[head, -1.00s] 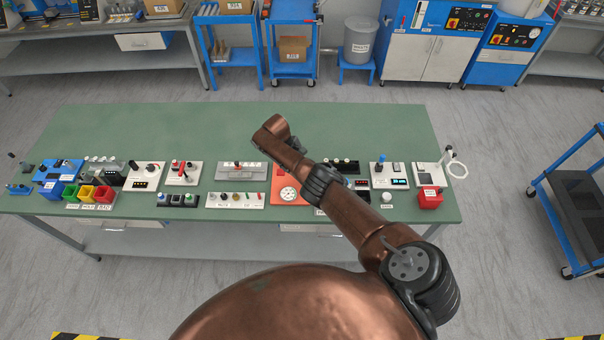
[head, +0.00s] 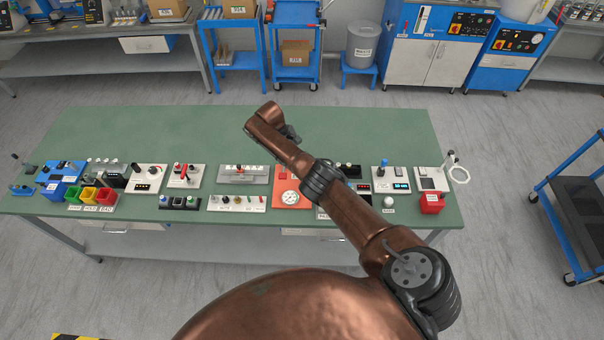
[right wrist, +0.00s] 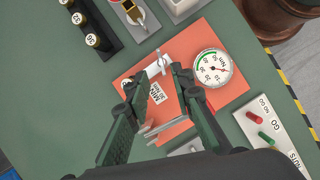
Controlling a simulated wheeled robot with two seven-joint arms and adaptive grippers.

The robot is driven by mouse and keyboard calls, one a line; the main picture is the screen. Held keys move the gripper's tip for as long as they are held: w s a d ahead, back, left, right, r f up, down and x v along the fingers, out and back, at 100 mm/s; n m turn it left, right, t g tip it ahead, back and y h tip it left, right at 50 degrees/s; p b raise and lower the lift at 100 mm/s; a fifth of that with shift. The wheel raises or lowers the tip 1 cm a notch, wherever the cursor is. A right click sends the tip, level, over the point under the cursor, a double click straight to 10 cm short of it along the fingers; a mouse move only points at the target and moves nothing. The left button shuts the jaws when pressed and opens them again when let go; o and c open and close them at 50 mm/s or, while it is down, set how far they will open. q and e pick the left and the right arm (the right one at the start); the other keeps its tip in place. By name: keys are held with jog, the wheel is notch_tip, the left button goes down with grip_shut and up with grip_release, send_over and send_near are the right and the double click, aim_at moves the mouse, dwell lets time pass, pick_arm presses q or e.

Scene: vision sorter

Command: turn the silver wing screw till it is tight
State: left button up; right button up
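The silver wing screw (right wrist: 156,69) shows in the right wrist view at the upper edge of an orange plate (right wrist: 135,83). The plate carries a round dial gauge (right wrist: 212,68) and a white printed label. My right gripper (right wrist: 153,77) is open, with one dark finger on each side of the wing screw's line. I cannot tell how far its tips are above the screw. In the head view the orange plate (head: 281,200) is partly behind my right arm, and the wing screw is hidden. My left gripper is not in view.
A dark strip with numbered knobs (right wrist: 88,30) lies beyond the orange plate, and a GO/NO GO block (right wrist: 268,130) lies to its right. Several small devices line the green bench's (head: 200,130) front edge. The bench behind them is clear.

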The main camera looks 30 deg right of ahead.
jog(key=shift+v, duration=2.4)
